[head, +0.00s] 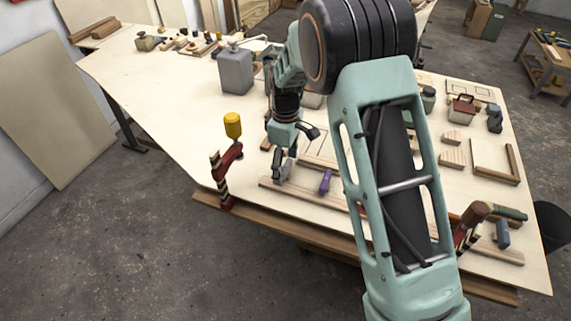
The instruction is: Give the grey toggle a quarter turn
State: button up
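A small grey piece (284,174), which looks like the grey toggle, stands on a long wooden strip (305,195) near the table's front edge. My gripper (283,158) points down right at it, from above. The fingers overlap the grey piece in the view, so I cannot tell whether they are open around it or closed on it. The grey piece's exact turn is too small to read. A purple toggle (325,182) stands on the same strip, just to the right of my gripper.
A red clamp with a yellow handle (233,125) rises at the table edge left of my gripper. A second clamp (474,224) and a blue piece (502,235) are at the right. A grey canister (235,70) stands behind. The table's left part (150,85) is bare.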

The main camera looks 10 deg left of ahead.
jog(key=c, duration=1)
jog(key=shift+m, duration=0.3)
jog(key=m+b, duration=0.1)
jog(key=m, duration=0.2)
jog(key=shift+m+b, duration=0.3)
jog(key=shift+b, duration=0.1)
jog(key=m+b, duration=0.1)
jog(key=m, duration=0.3)
jog(key=shift+m, duration=0.3)
jog(key=m, duration=0.4)
jog(key=shift+b, duration=0.35)
jog(key=shift+m, duration=2.5)
